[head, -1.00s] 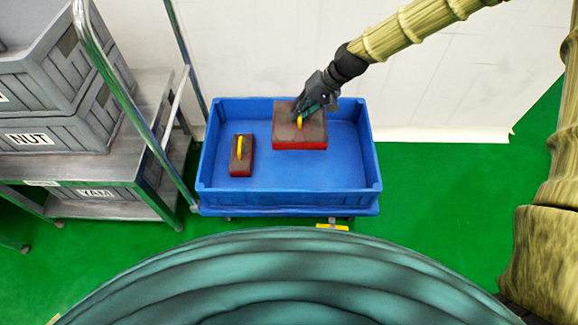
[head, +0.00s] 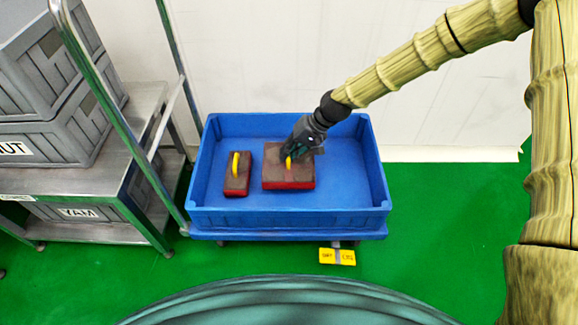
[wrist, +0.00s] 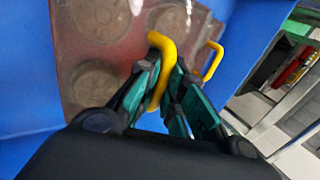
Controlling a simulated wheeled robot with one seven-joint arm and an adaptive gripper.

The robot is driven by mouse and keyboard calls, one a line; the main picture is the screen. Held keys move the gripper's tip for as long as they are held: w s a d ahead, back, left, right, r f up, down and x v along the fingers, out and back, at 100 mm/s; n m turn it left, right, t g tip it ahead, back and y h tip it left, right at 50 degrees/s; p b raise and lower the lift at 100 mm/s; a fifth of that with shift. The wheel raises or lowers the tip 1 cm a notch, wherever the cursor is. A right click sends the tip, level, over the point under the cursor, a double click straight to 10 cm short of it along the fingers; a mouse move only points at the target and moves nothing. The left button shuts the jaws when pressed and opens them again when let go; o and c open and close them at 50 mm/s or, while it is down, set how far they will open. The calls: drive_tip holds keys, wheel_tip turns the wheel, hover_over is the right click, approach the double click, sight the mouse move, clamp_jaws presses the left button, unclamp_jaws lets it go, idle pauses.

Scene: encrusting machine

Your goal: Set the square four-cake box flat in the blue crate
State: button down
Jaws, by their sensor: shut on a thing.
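The square four-cake box (head: 276,179) has a brown see-through top, red sides and a yellow handle. It is inside the blue crate (head: 300,220), near the middle, and looks level; I cannot tell whether its base touches the crate floor. My gripper (head: 291,158) is shut on the box's yellow handle. In the wrist view the fingers of my gripper (wrist: 165,90) close around the handle (wrist: 158,75), and round cakes show through the lid of the square box (wrist: 100,60). A smaller narrow box (head: 236,183) with a yellow handle stands in the crate to the left.
A metal cart (head: 105,190) with grey crates (head: 65,135) stands left of the blue crate. The crate's right side is clear. A white wall is behind.

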drive_tip(key=shift+f+b, duration=0.9)
drive_tip(key=shift+f, duration=1.25)
drive_tip(key=shift+f, duration=0.1)
drive_tip(key=c, duration=1.5)
unclamp_jaws()
drive_tip(key=p+v, duration=0.5)
drive_tip(key=v, duration=0.6)
drive_tip(key=shift+a, duration=0.2)
drive_tip(key=shift+d+r+p, duration=0.4)
drive_tip(key=shift+r, duration=0.15)
